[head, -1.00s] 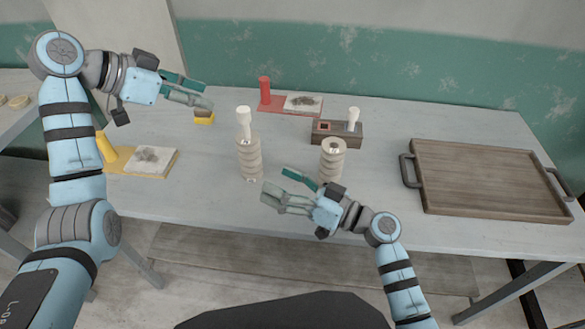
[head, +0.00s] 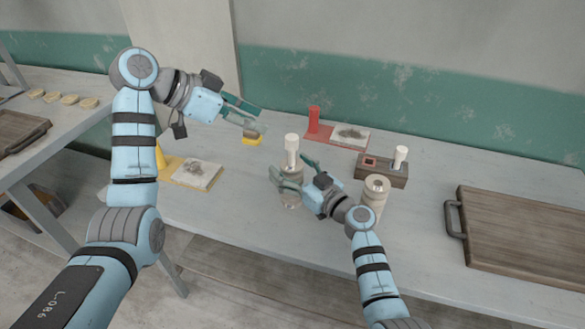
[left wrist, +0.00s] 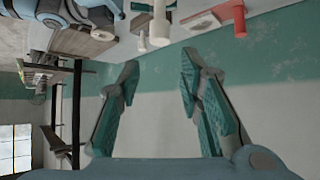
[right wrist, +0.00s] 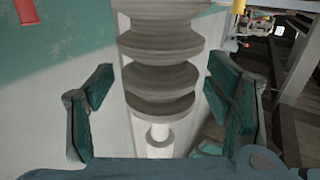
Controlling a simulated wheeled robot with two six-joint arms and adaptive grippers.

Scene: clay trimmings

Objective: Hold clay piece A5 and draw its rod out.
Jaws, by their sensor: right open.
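A ridged, pale clay piece (head: 293,173) stands upright on the table with a white rod (head: 291,146) sticking out of its top. No label is readable, so I cannot tell whether it is A5. My right gripper (head: 288,180) is open around this piece. In the right wrist view the ridged clay (right wrist: 160,75) stands between the parted fingers, with clear gaps at both sides. The white rod (right wrist: 160,148) shows at its lower end there. My left gripper (head: 243,115) is open and empty, raised behind and left of the piece. Its parted fingers show in the left wrist view (left wrist: 160,85).
A second clay piece (head: 376,188) with a top hole stands right of my right gripper. Behind it is a wooden block (head: 393,176) holding a white peg (head: 400,155). A red post (head: 313,120), a yellow stand (head: 172,167) and a wooden tray (head: 520,235) are also on the table.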

